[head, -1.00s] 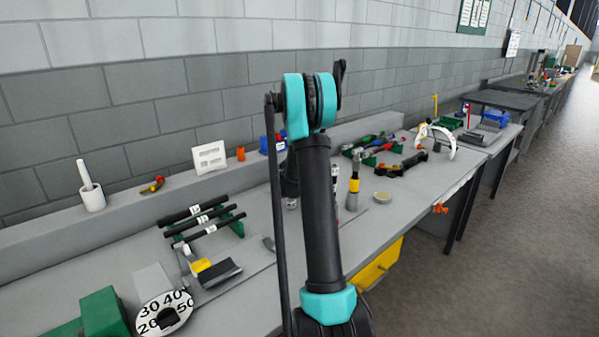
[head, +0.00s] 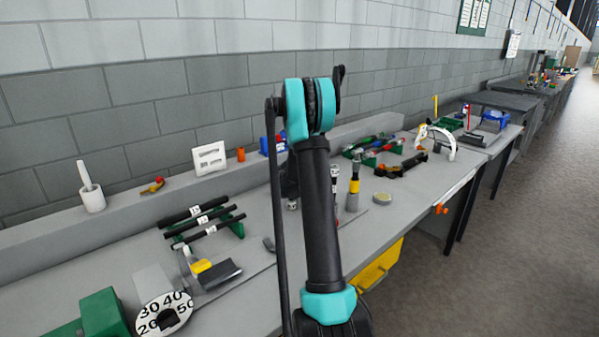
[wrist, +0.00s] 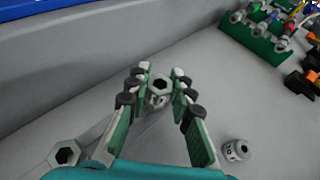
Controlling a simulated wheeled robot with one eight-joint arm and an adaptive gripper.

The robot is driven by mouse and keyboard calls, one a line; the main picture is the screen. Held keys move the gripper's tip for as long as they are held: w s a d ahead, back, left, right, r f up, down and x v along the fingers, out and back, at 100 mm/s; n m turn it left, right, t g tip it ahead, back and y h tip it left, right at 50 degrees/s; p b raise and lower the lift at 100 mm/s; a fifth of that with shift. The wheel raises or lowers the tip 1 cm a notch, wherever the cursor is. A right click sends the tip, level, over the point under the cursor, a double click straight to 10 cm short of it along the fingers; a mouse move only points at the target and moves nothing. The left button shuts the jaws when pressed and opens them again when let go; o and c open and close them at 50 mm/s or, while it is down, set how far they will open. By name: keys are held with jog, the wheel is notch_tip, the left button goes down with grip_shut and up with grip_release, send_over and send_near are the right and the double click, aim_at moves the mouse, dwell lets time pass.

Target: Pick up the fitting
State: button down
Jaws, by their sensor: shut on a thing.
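A grey metal fitting with a hexagonal opening (wrist: 159,87) sits between the finger pads in the wrist view. My gripper (wrist: 160,72) is shut on it, with one green-padded finger on each side. The lower part of the fitting is partly hidden, and I cannot tell whether it touches the bench. In the head view my arm hides the gripper and most of the area around it.
A second hex-topped piece (wrist: 66,154) stands at lower left, and a small metal cylinder (wrist: 237,150) at right. A green rack (wrist: 262,40) holds several tools. A yellow-banded tool (head: 354,184) stands right of my arm. Bare bench lies between cylinder and rack.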

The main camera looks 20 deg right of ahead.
jog(key=shift+r, duration=0.15)
notch_tip(320, 180, up, 20)
dwell(0.5)
